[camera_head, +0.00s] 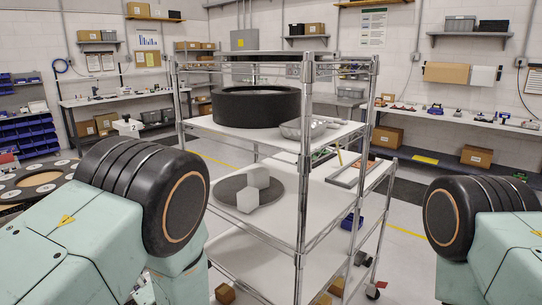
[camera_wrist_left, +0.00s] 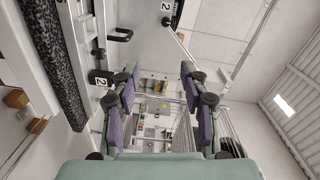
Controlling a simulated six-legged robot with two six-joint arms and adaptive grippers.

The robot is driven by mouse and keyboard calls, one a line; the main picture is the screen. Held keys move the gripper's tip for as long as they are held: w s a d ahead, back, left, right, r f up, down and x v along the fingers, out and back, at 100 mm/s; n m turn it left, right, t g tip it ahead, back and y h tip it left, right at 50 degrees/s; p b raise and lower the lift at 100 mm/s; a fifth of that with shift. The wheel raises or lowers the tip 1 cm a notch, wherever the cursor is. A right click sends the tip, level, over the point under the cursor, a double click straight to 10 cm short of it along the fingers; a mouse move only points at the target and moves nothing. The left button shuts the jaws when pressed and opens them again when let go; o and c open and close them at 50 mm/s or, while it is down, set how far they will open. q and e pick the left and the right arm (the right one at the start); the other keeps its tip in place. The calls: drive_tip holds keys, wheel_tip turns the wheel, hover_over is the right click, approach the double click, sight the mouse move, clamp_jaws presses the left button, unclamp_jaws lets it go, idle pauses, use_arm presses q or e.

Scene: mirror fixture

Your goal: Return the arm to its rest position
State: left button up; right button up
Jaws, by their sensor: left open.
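My left gripper (camera_wrist_left: 159,72) shows in the left wrist view with its two purple-padded fingers spread wide apart. Nothing is held between them; only the distant room shows through the gap. In the head view, my pale green arm links with black ribbed joints fill the lower left and the right edge. Neither gripper can be made out clearly there. The right gripper is out of sight in both views.
A metal shelf cart (camera_head: 302,185) stands in front, between my arms. It holds a black round drum (camera_head: 256,107), a metal bowl (camera_head: 303,129) and pale blocks (camera_head: 248,199) on a grey disc. A round-holed table (camera_head: 40,181) is at left. Floor at right is fairly clear.

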use_arm(q)
drive_tip(key=s+d+f+n+g+h+b, duration=0.2)
drive_tip(key=s+f+h, duration=0.2)
drive_tip(key=f, duration=0.5)
drive_tip(key=s+d+f+n+g+h+b, duration=0.1)
drive_tip(key=s+f+h+b, duration=0.2)
drive_tip(key=f, duration=0.6)
drive_tip(key=s+d+f+n+g+h+b, duration=0.1)
drive_tip(key=s+f+n+g+h+b, duration=0.1)
drive_tip(key=s+f+b, duration=0.5)
drive_tip(key=s+d+f+n+g+h+b, duration=0.1)
drive_tip(key=s+f+g+h+b, duration=0.3)
drive_tip(key=s+f, duration=1.1)
drive_tip(key=s+d+g+b, duration=0.1)
drive_tip(key=s+g+b, duration=0.1)
drive_tip(key=s, duration=0.4)
drive_tip(key=shift+s+d+f+n+g+b, duration=0.2)
drive_tip(key=shift+f+n+g+b, duration=0.15)
drive_tip(key=shift+b, duration=0.45)
